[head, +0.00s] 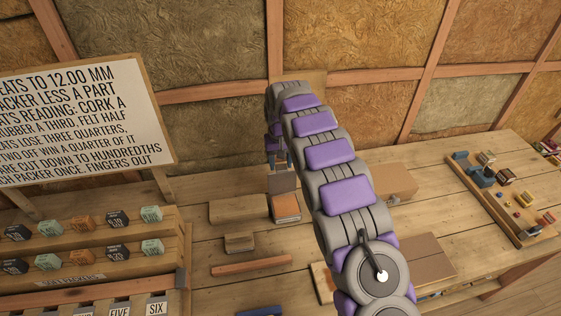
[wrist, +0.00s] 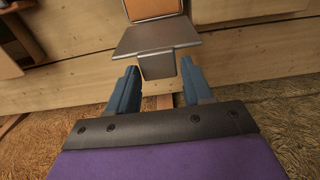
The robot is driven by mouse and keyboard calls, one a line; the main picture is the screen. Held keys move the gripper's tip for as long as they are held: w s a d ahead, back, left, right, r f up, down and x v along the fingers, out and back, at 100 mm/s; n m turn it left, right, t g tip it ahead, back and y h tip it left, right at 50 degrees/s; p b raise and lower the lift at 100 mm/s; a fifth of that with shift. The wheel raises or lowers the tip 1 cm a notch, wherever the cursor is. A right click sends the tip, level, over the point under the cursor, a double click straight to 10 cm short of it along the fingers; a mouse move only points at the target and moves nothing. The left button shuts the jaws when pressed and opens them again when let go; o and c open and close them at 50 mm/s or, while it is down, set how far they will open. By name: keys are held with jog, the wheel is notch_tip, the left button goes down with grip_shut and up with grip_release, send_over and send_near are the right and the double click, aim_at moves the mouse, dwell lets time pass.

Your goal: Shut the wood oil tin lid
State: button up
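The wood oil tin (head: 286,207) stands on the bench as a small dark box with an orange face. Its grey lid (head: 282,182) stands raised at the tin's back side, open. In the wrist view the lid (wrist: 155,38) is a flat grey plate with a short tab, and part of the orange face (wrist: 152,7) shows beyond it. My gripper (wrist: 159,68) is open, with its two blue fingers on either side of the tab. A gap shows on both sides of the tab. In the head view my gripper (head: 278,158) is just above and behind the lid, partly hidden by my arm.
Wooden blocks (head: 238,210) and a reddish strip (head: 251,265) lie left of and before the tin. A cardboard-coloured box (head: 396,183) stands right. A rack of labelled blocks (head: 85,245) and a sign (head: 80,120) are left. A tray of parts (head: 500,195) is far right. The insulated wall is close behind.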

grip_shut()
